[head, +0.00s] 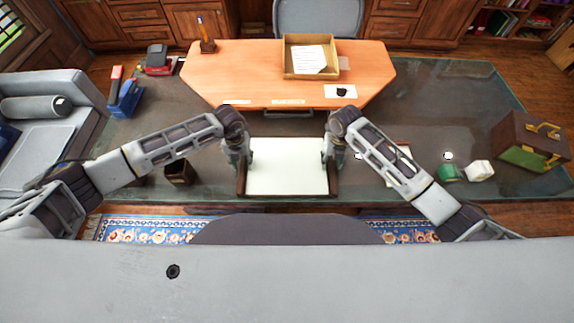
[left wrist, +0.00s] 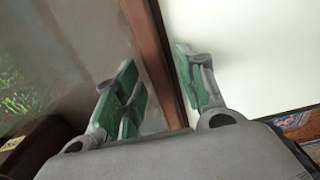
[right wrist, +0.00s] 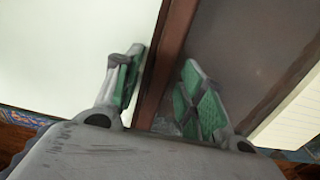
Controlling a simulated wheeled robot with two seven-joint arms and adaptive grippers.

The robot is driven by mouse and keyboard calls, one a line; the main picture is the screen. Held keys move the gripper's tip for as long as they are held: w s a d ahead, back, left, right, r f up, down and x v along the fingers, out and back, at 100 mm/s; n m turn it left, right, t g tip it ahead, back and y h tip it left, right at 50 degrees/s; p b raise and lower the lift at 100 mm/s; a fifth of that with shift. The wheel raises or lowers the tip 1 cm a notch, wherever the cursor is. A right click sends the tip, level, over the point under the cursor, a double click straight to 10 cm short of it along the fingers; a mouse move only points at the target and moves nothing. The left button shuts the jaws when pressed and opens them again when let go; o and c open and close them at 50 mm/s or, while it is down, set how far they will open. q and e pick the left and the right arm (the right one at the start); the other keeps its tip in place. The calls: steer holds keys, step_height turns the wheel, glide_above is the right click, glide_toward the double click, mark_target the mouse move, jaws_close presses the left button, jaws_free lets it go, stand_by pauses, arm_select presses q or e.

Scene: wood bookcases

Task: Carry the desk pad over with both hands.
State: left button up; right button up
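The desk pad (head: 286,167) is a pale sheet with dark brown side rails, at the front middle of the glass-topped desk. It fills the right of the left wrist view (left wrist: 262,55) and the left of the right wrist view (right wrist: 65,55). My left gripper (head: 243,160) is at its left rail; in the left wrist view its fingers (left wrist: 162,88) stand apart on either side of the rail. My right gripper (head: 333,160) is at the right rail; its fingers (right wrist: 160,90) also straddle the rail, with a gap on the outer side. Both look open. I cannot tell whether the pad touches the desk.
A wooden board (head: 230,75) behind the pad carries a tray (head: 290,65) with paper. A dark box (head: 179,172) stands left of the pad. A brown case (head: 530,140), white block (head: 480,170) and green item (head: 449,172) are at right. Glass (head: 440,100) at right is mostly clear.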

stand_by(0.3)
arm_select(q)
step_height(320, 180, up, 12)
stand_by(0.8)
arm_select(e)
step_height(320, 180, up, 12)
stand_by(1.0)
arm_select(q)
steer(key=shift+f, duration=0.1)
arm_select(e)
steer(key=shift+f, duration=0.1)
stand_by(0.5)
